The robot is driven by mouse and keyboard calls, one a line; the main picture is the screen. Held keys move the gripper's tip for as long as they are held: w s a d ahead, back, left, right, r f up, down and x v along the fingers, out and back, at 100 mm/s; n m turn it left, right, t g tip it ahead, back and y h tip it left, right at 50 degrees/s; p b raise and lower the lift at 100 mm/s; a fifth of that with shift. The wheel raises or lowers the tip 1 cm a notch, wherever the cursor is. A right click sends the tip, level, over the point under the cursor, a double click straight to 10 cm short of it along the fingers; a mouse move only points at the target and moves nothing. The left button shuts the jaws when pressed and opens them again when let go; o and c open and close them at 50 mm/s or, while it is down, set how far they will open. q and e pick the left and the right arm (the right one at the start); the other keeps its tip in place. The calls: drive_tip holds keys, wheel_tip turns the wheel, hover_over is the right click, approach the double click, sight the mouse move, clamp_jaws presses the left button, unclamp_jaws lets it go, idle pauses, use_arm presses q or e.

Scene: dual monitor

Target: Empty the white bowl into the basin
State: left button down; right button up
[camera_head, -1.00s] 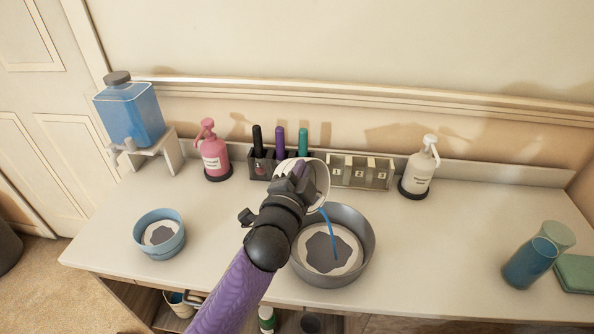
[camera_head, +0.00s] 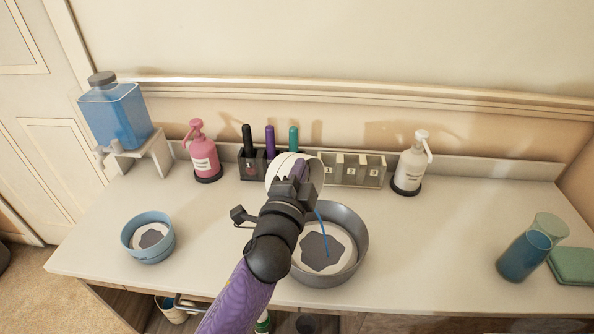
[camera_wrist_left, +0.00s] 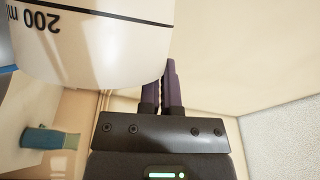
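The white bowl (camera_head: 282,166) is tilted above the basin's far left side. A thin blue stream (camera_head: 322,230) falls from it into the grey basin (camera_head: 357,225). The basin has a white disc with a dark patch on its floor. My left gripper (camera_head: 298,178) is at the bowl's near side, with its arm covering part of the bowl and the basin's left rim. In the left wrist view the bowl (camera_wrist_left: 100,45) shows a black band and "200 ml" marking, and my purple fingers (camera_wrist_left: 170,85) are close together at its wall. My right gripper is not in view.
A blue bowl (camera_head: 130,238) stands at the left. Behind are a blue liquid dispenser (camera_head: 118,118), a pink pump bottle (camera_head: 203,155), a pen holder (camera_head: 252,166), numbered compartments (camera_head: 350,172) and a white pump bottle (camera_head: 409,168).

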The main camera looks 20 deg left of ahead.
use_arm(q)
drive_tip(key=shift+s+d+f+m, duration=0.1)
drive_tip(key=shift+d+m, duration=0.15)
drive_tip(key=shift+m, duration=0.05)
drive_tip(key=shift+d, duration=0.1)
drive_tip(key=shift+s+d+m+t+h+b, duration=0.3)
drive_tip(key=shift+d+m+t+b, duration=0.45)
drive_tip(key=shift+m+b, duration=0.35)
drive_tip(key=shift+s+d+f+m+t+h+b, duration=0.15)
drive_tip(key=shift+s+d+m+t+h+b, duration=0.1)
drive_tip(key=shift+d+m+b, duration=0.55)
drive_tip(key=shift+s+d+f+m+t+h+b, duration=0.1)
drive_tip(key=shift+d+m+t+h+b, duration=0.3)
drive_tip(key=shift+m, duration=0.6)
